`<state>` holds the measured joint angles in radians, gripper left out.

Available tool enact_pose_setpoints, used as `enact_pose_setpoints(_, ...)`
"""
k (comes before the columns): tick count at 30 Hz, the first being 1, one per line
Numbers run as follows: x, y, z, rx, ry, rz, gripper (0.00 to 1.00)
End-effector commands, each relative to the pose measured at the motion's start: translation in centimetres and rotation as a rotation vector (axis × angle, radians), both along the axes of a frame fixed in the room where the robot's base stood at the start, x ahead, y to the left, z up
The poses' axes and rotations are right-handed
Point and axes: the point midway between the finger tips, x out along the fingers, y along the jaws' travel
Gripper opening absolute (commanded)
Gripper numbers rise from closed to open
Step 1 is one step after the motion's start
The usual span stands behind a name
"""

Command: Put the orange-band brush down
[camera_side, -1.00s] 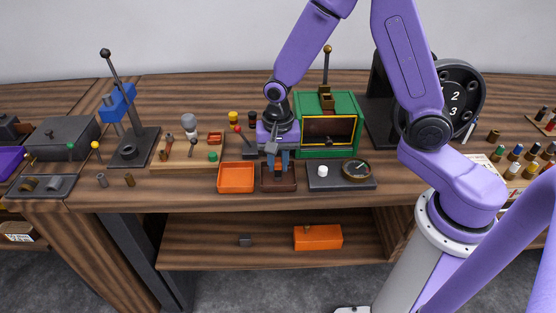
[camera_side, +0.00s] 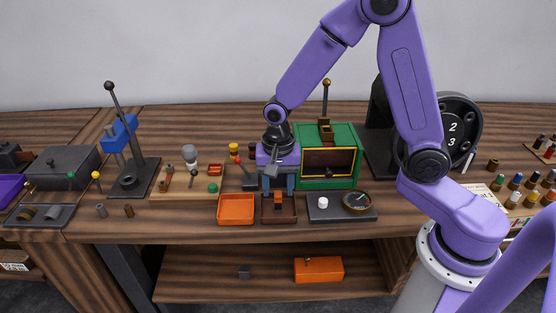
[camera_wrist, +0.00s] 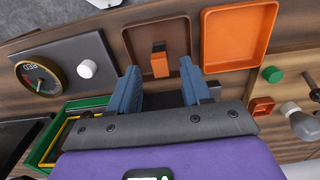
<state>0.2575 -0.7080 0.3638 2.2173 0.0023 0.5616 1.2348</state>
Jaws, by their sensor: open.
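The orange-band brush (camera_side: 279,198) is a small block with an orange part and a dark end. It is in the brown tray (camera_side: 279,219), near the tray's back half. In the wrist view the brush (camera_wrist: 160,64) shows inside the brown tray (camera_wrist: 133,63), apart from the tray's side walls. My gripper (camera_side: 278,185) is open and empty just above and behind the brush. In the wrist view its two blue-grey fingers (camera_wrist: 160,80) are spread wide, with the brush beyond the gap between them.
An orange tray (camera_side: 236,210) stands just left of the brown tray. A dark plate with a white knob (camera_side: 323,202) and a gauge (camera_side: 356,201) lies to the right. The green box (camera_side: 342,180) is close behind on the right. The bench's front strip is clear.

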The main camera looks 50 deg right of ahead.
Motion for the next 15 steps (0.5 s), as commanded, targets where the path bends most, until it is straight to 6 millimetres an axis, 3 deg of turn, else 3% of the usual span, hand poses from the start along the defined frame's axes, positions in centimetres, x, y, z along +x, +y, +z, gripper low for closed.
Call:
enact_pose_setpoints(9,0.2,0.1,5.9,0.003,-0.007,0.002,0.48)
enact_pose_setpoints(15,0.1,0.1,8.6,0.001,-0.004,0.001,0.48)
